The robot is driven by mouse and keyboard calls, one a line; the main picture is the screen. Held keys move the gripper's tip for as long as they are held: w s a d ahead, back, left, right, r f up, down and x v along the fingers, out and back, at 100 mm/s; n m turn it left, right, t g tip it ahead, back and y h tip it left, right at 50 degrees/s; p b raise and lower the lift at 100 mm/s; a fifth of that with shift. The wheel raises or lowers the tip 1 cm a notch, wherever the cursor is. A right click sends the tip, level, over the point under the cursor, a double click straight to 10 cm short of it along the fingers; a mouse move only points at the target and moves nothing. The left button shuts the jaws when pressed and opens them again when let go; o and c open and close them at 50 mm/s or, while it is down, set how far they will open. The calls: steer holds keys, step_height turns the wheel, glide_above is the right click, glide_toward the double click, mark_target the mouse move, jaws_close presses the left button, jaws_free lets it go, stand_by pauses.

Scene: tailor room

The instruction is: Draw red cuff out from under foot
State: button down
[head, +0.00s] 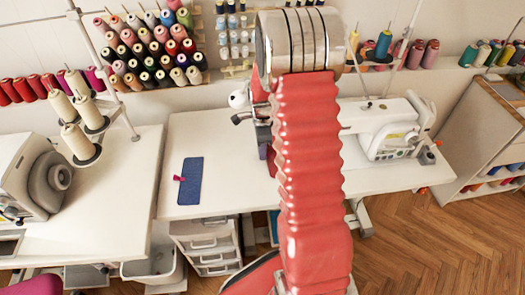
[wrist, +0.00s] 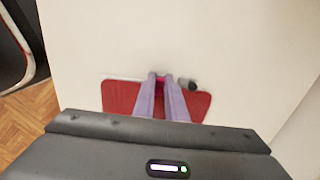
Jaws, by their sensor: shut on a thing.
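The red cuff (wrist: 120,95) lies across the white table in the wrist view, partly covered by my fingers. My gripper (wrist: 161,77) has two lavender fingers, shut on a small pink tab (wrist: 161,85) at the cuff's far edge. A small dark grey part (wrist: 193,85) sits at that edge, right of the fingertips; I cannot tell whether it is the foot. In the head view my red arm hides the cuff and most of the gripper.
A blue cuff with a pink tab (head: 190,183) lies on the white table (head: 180,140), left of my arm. A white sewing machine (head: 395,128) stands to the right. Thread cones (head: 80,140) and another machine (head: 25,180) are at the left. Drawers (head: 208,245) are below.

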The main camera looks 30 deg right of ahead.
steer(key=shift+r, duration=0.1)
steer(key=shift+a+r, duration=0.2)
steer(key=shift+r, duration=2)
steer(key=shift+w, duration=0.1)
